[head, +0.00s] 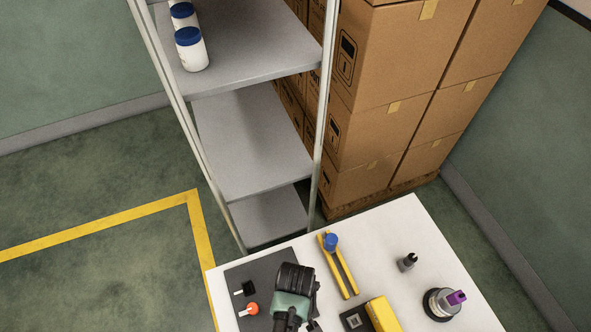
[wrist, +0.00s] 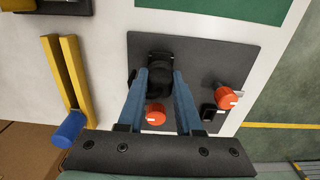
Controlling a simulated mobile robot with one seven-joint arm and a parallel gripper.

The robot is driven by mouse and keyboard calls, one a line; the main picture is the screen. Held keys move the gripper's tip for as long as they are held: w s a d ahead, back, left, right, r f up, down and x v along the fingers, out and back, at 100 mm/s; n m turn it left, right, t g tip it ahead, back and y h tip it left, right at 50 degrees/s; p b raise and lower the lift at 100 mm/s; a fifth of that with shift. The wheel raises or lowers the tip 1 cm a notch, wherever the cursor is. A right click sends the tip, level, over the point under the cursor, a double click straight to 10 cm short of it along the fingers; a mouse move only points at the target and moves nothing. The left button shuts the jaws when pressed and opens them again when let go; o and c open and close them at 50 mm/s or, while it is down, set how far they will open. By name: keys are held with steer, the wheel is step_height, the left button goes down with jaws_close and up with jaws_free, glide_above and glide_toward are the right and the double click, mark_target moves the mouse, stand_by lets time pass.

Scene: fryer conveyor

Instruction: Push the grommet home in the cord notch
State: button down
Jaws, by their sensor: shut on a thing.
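A dark panel (wrist: 222,62) lies flat on the white table; it also shows in the head view (head: 270,268). My gripper (wrist: 158,78) reaches over the panel, its two blue fingers closed on a dark rounded piece (wrist: 160,79), which looks like the grommet. The piece sits against a black raised frame (wrist: 160,56), probably the cord notch. Dark on dark, I cannot tell how deep the piece sits. In the head view my wrist hides this spot.
Orange-red knobs stand on the panel, one between my fingers (wrist: 155,116) and one to the right (wrist: 227,98), near a black switch (wrist: 208,112).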

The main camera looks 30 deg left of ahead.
steer(key=c, duration=0.5)
jaws_free()
steer(key=shift+r+p, duration=3)
steer(key=shift+p, duration=0.3)
step_height(320, 180, up, 13)
steer(key=b, duration=0.1)
